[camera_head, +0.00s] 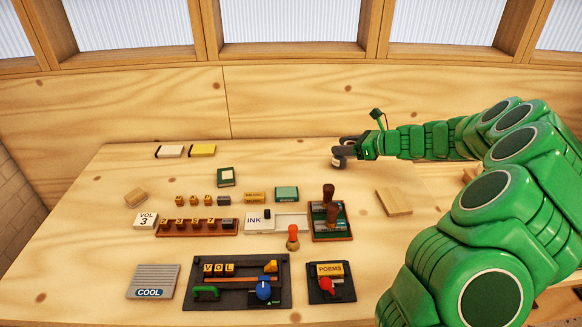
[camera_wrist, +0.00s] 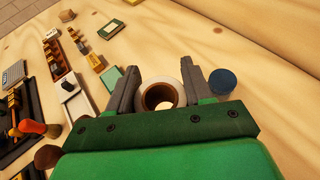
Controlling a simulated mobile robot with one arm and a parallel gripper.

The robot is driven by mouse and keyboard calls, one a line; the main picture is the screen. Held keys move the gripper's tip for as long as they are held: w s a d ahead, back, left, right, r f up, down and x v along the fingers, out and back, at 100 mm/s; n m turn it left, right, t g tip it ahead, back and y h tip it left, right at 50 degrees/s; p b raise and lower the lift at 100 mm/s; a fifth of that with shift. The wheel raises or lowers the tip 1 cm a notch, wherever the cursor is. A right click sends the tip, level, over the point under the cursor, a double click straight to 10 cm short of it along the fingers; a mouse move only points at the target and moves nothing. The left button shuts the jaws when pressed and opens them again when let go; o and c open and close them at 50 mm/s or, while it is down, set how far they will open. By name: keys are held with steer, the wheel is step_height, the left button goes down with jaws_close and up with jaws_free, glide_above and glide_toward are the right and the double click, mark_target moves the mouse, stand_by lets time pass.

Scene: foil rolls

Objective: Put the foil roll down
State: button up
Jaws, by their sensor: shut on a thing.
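My gripper (camera_head: 344,154) is over the far right part of the table in the head view. In the wrist view, my gripper (camera_wrist: 161,74) is shut on the foil roll (camera_wrist: 160,82). The roll is seen end-on as a whitish ring with a brown core, between the two grey fingers. In the head view a small pale part of the roll (camera_head: 338,163) shows at the fingers. I cannot tell whether its underside touches the table.
A blue round thing (camera_wrist: 222,82) is close to the right finger. A wooden block (camera_head: 394,201) lies to the right on the table (camera_head: 290,160). Stamps (camera_head: 329,215), an ink tray (camera_head: 290,222) and letter trays (camera_head: 198,228) fill the left and front. The back middle is bare.

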steer(key=s+a+n+g+y, duration=0.1)
steer(key=s+a+n+g, duration=0.1)
steer(key=a, duration=1.4)
glide_above(284, 166)
steer(key=f, duration=0.9)
steer(key=shift+s, duration=0.25)
steer(key=shift+w+f, duration=0.45)
steer(key=shift+f, duration=1.5)
steer(key=shift+f, duration=0.1)
steer(key=o, duration=1)
steer(key=shift+o, duration=0.2)
